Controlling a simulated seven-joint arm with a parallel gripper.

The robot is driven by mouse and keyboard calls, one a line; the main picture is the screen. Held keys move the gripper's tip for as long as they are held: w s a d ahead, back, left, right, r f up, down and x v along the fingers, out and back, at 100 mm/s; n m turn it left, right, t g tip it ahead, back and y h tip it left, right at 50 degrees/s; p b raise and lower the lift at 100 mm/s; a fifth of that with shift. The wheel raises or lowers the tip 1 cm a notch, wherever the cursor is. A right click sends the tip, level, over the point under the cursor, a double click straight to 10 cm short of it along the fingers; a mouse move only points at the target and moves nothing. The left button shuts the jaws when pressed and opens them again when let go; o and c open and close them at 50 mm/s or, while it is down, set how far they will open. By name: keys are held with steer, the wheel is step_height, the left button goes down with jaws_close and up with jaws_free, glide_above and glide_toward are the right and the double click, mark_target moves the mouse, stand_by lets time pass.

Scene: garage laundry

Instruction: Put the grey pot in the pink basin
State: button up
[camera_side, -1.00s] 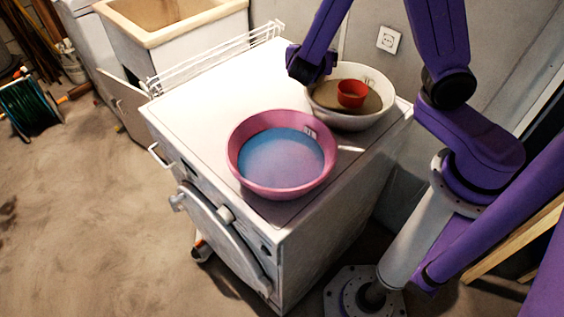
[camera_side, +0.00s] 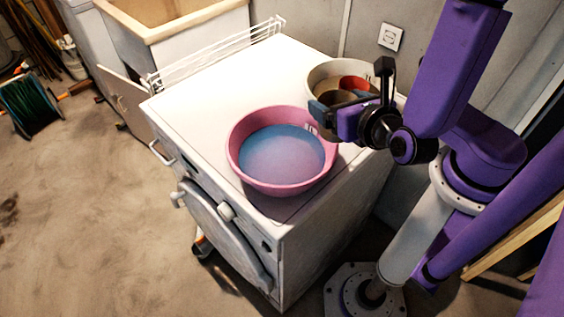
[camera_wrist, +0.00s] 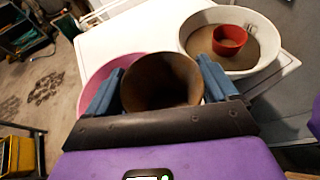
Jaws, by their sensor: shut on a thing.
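My gripper (camera_wrist: 160,90) is shut on the grey pot, which looks grey-brown in the wrist view (camera_wrist: 162,80), with its open mouth facing the camera and a blue finger on each side. In the side view my gripper (camera_side: 340,103) is just behind and right of the pink basin, in front of the white bowl; the pot there is mostly hidden by the fingers. The pink basin (camera_side: 233,160) stands on the white machine top with a blue-purple inside. In the wrist view the pink basin (camera_wrist: 92,88) shows at left, partly behind the pot and finger.
A white bowl (camera_side: 318,72) with a brown inside stands at the back right, holding a red pot (camera_side: 354,83); both also show in the wrist view. A white wire rack (camera_side: 215,55) lines the machine's back left edge. The machine top (camera_side: 240,90) left of the bowl is clear.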

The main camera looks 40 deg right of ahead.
steer(key=shift+s, duration=0.25)
steer(key=w+a+f, duration=0.4)
steer(key=w, duration=0.4)
glide_above(273, 157)
steer(key=shift+f, duration=4.5)
steer(key=shift+f, duration=0.15)
steer(key=o, duration=0.8)
